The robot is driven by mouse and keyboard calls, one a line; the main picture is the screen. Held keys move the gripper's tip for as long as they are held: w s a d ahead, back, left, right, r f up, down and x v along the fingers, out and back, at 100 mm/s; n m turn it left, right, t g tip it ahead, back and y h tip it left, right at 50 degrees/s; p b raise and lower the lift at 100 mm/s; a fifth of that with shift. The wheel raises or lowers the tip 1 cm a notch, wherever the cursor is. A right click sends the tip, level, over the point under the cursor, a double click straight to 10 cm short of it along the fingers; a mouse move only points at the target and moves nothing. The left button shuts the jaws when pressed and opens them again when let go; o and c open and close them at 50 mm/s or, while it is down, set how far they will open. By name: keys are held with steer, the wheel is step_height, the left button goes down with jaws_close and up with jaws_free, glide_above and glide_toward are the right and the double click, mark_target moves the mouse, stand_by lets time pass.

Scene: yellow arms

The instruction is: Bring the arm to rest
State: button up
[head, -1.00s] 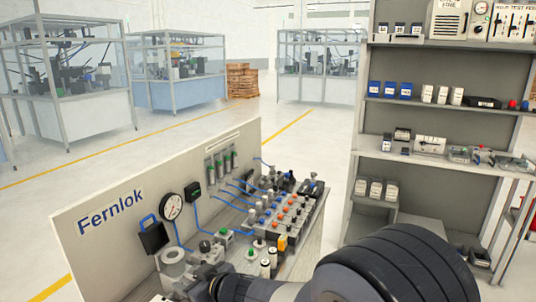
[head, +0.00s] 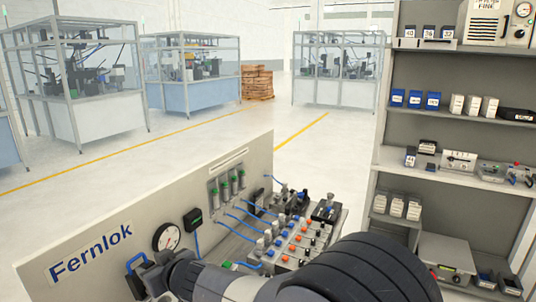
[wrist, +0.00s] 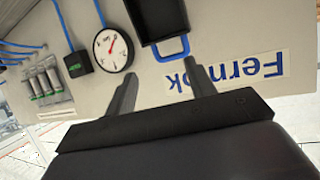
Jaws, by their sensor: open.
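My arm crosses the bottom of the head view, with its dark ribbed link in front at the lower right. My gripper (wrist: 162,85) is open and empty in the wrist view, its two dark fingers well apart. They point at the upright pale panel (wrist: 165,75) with the blue "Fernlok" lettering, which appears upside down there. The panel (head: 225,180) also stands at the lower left of the head view. There the gripper end shows only partly, in front of the panel near a black holder with a blue handle (head: 136,262).
A round gauge (head: 167,238) and a black box (head: 193,221) sit on the panel. Valves with blue hoses (head: 295,235) crowd the bench beside my arm. A grey shelf unit (head: 450,141) stands at right. Open floor (head: 255,115) lies behind, with glazed machine cells (head: 195,75) beyond.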

steer(key=shift+w+f+b, duration=0.1)
steer(key=shift+f+b, duration=2.7)
steer(key=shift+f, duration=1.5)
